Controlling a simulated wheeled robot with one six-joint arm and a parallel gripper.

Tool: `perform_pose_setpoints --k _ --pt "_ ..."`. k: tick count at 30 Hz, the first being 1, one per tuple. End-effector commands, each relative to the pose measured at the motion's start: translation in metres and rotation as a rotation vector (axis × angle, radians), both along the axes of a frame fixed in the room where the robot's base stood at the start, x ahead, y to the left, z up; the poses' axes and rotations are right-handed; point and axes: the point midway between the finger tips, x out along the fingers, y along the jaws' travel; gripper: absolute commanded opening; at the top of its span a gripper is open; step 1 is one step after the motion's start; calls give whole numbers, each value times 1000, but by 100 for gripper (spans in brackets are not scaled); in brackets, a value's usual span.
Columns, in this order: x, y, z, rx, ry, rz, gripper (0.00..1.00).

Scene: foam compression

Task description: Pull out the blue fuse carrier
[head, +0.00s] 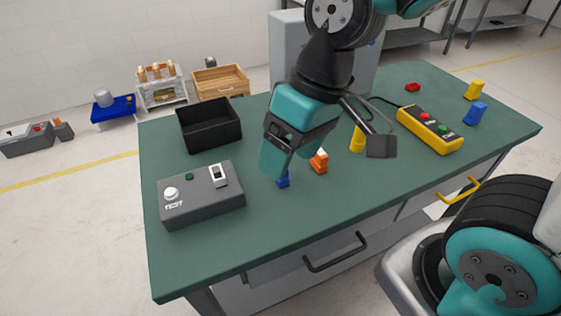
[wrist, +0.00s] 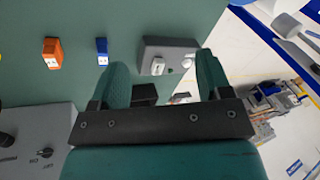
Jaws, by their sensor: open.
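A blue fuse carrier (head: 283,180) stands on the green table, partly hidden behind my gripper in the head view. In the wrist view a blue fuse carrier (wrist: 102,50) with a pale end shows just left of the left finger, not between the fingers. My gripper (head: 277,152) points down above the table, close to the blue carrier. In the wrist view my gripper (wrist: 162,68) has its two teal fingers wide apart with nothing held. An orange carrier (head: 319,161) stands to the right of the blue one, and a yellow one (head: 357,140) beyond it.
A grey TEST box (head: 200,195) sits front left, with a black open bin (head: 208,125) behind it. A yellow control box (head: 429,129) lies at right, near loose red, yellow and blue (head: 476,114) pieces. A grey cabinet (head: 287,40) stands at the back.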

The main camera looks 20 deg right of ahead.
Motion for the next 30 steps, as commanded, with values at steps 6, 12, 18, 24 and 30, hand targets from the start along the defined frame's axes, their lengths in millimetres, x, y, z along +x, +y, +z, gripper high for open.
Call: perform_pose_setpoints --k 6,12,18,24,30 --pt "82 -13 -9 -136 74 -249 71" --pt "121 -33 -50 -254 84 -398 71" --pt "132 -44 -74 -307 78 -451 71" --pt "133 -45 -79 -310 77 -456 71" --pt "133 -44 -79 -310 78 -454 71"
